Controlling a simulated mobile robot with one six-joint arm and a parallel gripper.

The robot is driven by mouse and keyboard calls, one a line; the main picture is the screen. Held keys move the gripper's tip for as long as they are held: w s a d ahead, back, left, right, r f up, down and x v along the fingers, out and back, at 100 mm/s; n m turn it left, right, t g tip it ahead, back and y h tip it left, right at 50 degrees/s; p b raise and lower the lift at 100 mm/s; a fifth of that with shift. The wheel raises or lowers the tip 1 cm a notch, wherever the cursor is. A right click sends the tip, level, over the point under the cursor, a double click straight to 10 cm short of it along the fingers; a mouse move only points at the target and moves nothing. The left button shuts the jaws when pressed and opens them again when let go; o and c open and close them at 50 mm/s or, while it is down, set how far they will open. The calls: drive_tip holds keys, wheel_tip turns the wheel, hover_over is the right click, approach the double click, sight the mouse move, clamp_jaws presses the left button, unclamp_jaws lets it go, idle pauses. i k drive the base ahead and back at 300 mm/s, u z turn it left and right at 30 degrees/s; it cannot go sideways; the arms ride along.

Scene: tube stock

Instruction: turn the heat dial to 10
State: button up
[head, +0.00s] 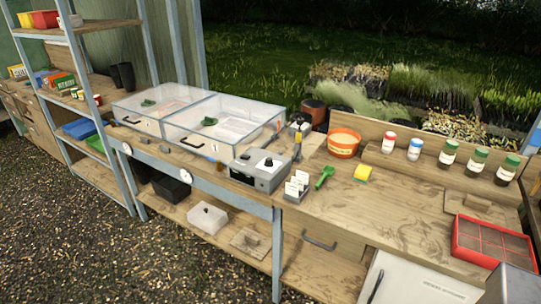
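A light grey control box (258,169) stands on the wooden bench, at the front right corner of the right clear propagator. A small black dial (268,162) sits on its top face and looks like the heat dial. Its pointer and any numbers are too small to read. My gripper is not in view, and nothing is seen touching the box or dial.
Two clear-lidded propagators (160,104) (222,121) stand left of and behind the box. A label holder (296,188), green scoop (324,177), yellow sponge (362,173) and orange pot (343,144) lie to the right.

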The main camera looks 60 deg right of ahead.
sight(269, 163)
drive_tip(key=u, duration=0.1)
drive_tip(key=i, duration=0.95)
drive_tip(key=z, duration=0.1)
